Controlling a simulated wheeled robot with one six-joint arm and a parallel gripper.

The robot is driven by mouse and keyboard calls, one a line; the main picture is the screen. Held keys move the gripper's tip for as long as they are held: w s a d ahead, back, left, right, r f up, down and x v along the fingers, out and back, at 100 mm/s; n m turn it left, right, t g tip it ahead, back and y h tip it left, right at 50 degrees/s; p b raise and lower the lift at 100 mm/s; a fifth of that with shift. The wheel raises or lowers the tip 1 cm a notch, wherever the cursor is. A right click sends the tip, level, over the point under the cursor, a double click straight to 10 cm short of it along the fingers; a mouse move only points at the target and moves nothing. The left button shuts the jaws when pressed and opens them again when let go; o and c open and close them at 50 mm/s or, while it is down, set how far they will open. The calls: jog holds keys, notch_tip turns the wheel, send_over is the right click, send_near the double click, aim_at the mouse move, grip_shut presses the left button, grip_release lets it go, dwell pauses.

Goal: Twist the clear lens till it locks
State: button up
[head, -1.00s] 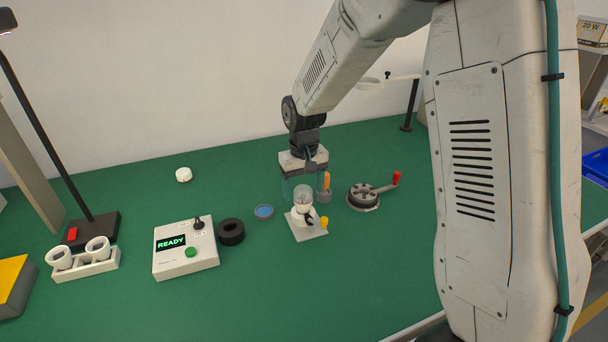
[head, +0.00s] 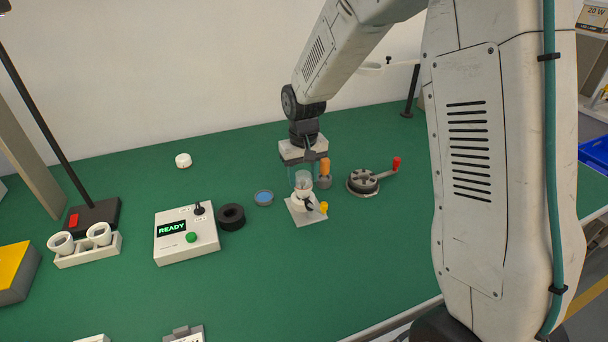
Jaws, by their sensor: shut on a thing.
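The clear lens (head: 303,181) sits on top of a white lamp body, upright in a small holder (head: 310,217) with a yellow knob on a light square base. My gripper (head: 303,184) points down over it, its translucent fingers on both sides of the lens. It is shut on the lens. The fingers partly cover the lens, and I cannot tell from this view whether it is locked.
An orange-handled tool (head: 325,173) stands close behind the holder at right. A dark round fixture with a red-knobbed crank (head: 363,182) is farther right. A blue-topped dish (head: 264,198), black ring (head: 231,217) and READY box (head: 186,234) lie left. The front mat is mostly clear.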

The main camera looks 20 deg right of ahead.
aim_at(303, 176)
jog(key=m, duration=0.2)
jog(key=shift+m, duration=0.4)
jog(key=shift+a+m, duration=0.1)
jog(key=shift+m, duration=0.9)
jog(key=o, duration=1)
notch_tip(303, 176, up, 8)
jog(key=shift+f, duration=0.1)
